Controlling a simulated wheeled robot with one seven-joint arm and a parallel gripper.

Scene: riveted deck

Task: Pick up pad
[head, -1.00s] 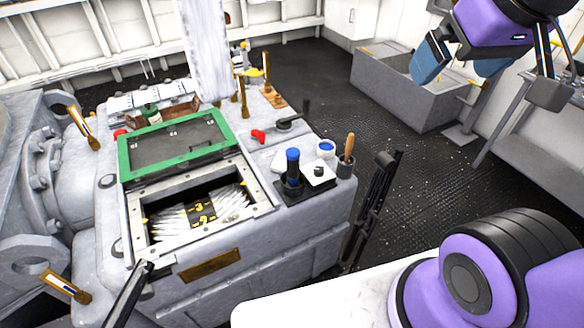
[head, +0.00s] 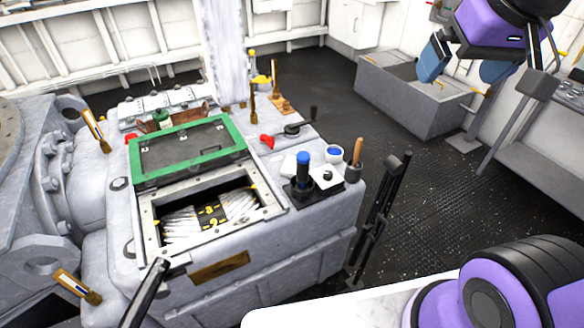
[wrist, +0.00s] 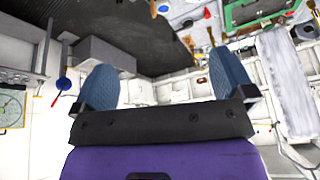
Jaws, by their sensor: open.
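On the grey machine housing, a flat white square (head: 331,184) with a small dark knob on it lies right of a blue-topped black tool (head: 303,175). A second white piece (head: 288,165) lies just behind that tool. I cannot tell for sure which of these is the pad. My gripper (head: 465,66) is at the top right of the head view, high up and well away from the housing. Its blue fingers also show in the wrist view (wrist: 166,86), spread apart with nothing between them. No pad can be made out in the wrist view.
A green-framed lid (head: 190,150) lies behind an open bay (head: 212,212) with white bundles. A blue-filled cup (head: 334,153) and a wooden-handled tool in a holder (head: 356,160) stand near the white square. A black stand (head: 376,215) rises beside the housing.

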